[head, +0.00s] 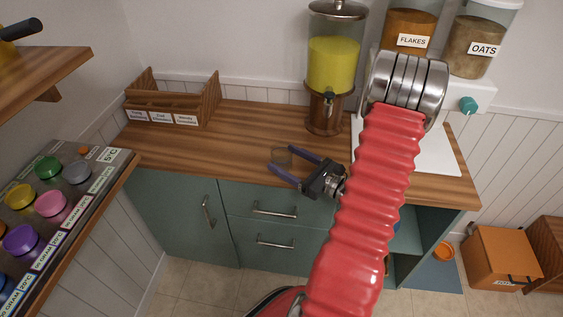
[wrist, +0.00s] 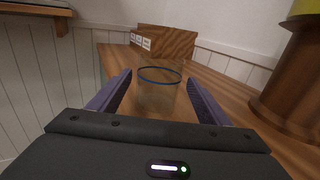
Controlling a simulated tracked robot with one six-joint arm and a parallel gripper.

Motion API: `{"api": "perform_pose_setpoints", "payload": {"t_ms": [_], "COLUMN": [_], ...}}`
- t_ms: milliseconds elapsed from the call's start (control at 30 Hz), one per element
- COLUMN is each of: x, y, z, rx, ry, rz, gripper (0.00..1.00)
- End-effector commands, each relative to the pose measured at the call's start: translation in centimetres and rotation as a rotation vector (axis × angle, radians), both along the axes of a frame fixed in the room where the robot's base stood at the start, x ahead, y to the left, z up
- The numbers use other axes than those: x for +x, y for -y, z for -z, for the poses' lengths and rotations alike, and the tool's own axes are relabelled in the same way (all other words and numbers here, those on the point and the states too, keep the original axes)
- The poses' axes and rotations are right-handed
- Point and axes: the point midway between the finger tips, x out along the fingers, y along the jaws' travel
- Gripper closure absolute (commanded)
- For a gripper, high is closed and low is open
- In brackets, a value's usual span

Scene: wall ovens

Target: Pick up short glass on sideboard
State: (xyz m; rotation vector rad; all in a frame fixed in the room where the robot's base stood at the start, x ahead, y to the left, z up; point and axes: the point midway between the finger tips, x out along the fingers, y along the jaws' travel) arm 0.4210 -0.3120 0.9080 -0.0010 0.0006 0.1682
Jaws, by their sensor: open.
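The short glass (wrist: 158,97) is a clear tumbler with a blue line near its rim. It stands upright on the wooden top of the sideboard (head: 240,138), near the front edge. In the head view the glass (head: 282,157) is faint, at the tips of the gripper. My gripper (head: 293,160) is open with two dark purple fingers. In the wrist view the fingers (wrist: 158,92) lie to the left and right of the glass, with a gap on each side. Nothing is held.
A drink dispenser (head: 333,70) with yellow liquid stands to the right of the glass, close behind my gripper. A wooden rack (head: 172,103) with labels stands at the back left. The sideboard top between them is clear. A shelf with coloured knobs (head: 50,203) is at the left.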

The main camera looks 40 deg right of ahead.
Motion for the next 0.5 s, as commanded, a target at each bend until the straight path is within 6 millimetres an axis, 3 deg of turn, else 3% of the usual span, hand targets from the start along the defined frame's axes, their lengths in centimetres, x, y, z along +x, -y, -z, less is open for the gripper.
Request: {"api": "perform_pose_setpoints", "payload": {"t_ms": [500], "x": [0.94], "y": [-0.27], "z": [-0.02], "rx": [0.001], "ry": [0.000], "rz": [-0.002], "gripper": [0.29]}}
